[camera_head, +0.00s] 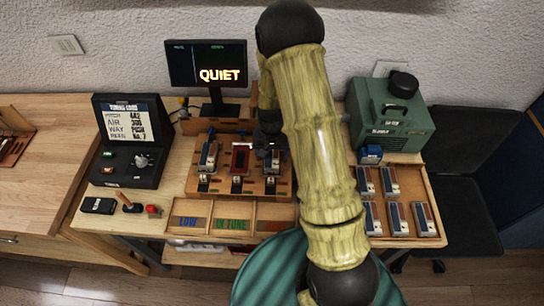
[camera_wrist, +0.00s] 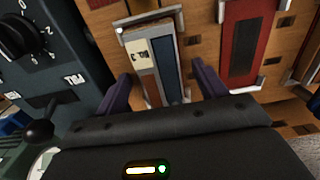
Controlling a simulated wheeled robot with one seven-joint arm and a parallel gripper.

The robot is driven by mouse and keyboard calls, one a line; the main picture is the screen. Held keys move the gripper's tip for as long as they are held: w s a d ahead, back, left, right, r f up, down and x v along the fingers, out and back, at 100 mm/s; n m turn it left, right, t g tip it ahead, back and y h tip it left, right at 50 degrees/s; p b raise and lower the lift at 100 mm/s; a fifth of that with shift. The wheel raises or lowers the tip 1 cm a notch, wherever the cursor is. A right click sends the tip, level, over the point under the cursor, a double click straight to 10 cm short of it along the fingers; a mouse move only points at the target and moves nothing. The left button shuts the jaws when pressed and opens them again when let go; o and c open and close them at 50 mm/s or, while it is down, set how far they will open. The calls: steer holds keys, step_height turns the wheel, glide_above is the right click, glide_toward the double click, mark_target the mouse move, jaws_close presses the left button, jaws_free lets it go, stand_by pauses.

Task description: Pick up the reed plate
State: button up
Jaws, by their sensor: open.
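A reed plate (camera_wrist: 141,53) with a cream, marked half and a dark blue half lies in a slot of the wooden fixture (camera_head: 215,187). In the wrist view my gripper (camera_wrist: 161,82) is open, with one purple finger on each side of the plate's near part. I cannot tell whether the fingers touch it. In the head view my dark gripper (camera_head: 270,138) is over the fixture's right slot, partly hidden by my arm. Another reed plate (camera_head: 207,157) sits in the left slot. The middle slot has a red panel (camera_head: 240,158), also in the wrist view (camera_wrist: 246,42).
A tray (camera_head: 429,190) on the right holds several more plates. The green blower (camera_head: 390,118) stands behind it. A labelled bin row (camera_head: 231,217) lies in front of the fixture. A monitor (camera_head: 207,64) reads "QUIET". A black tuning case (camera_head: 132,140) stands left.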

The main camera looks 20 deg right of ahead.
mark_target(272, 156)
steer(key=shift+c, duration=0.4)
steer(key=c, duration=1)
steer(key=shift+c, duration=0.2)
step_height(272, 156, up, 10)
steer(key=b, duration=0.1)
steer(key=shift+b, duration=0.3)
